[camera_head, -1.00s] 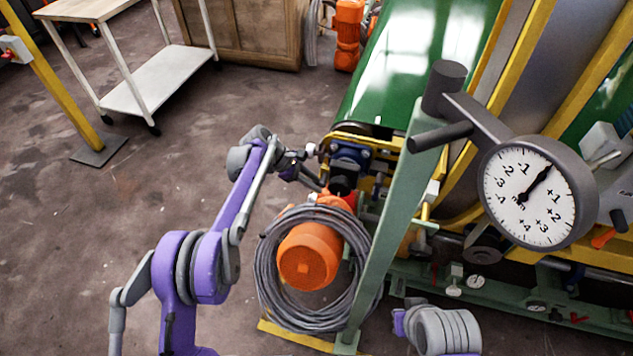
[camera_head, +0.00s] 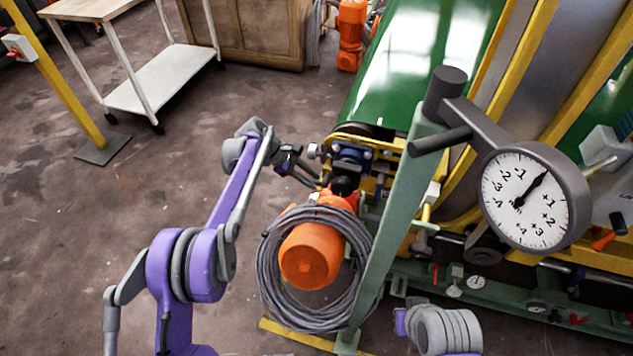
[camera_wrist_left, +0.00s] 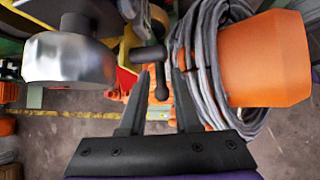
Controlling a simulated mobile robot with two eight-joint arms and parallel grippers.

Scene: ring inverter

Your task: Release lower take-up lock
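My left gripper (camera_head: 312,178) is beside the end of the green conveyor, just above the orange motor. In the left wrist view, the gripper (camera_wrist_left: 161,75) is open, with its two dark fingers apart. A dark T-shaped handle (camera_wrist_left: 150,55), which may be the lower take-up lock, shows at the fingertips. Its ball-ended lever (camera_wrist_left: 162,90) lies in the gap between the fingers. I cannot tell whether either finger touches it. In the head view I cannot make out this handle clearly. My right gripper is out of view; only part of my right arm shows at the bottom.
The orange motor (camera_head: 310,256) and the grey cable coil (camera_head: 268,280) are close below the left gripper. A green post (camera_head: 392,220) and a dial gauge (camera_head: 525,197) stand to the right.

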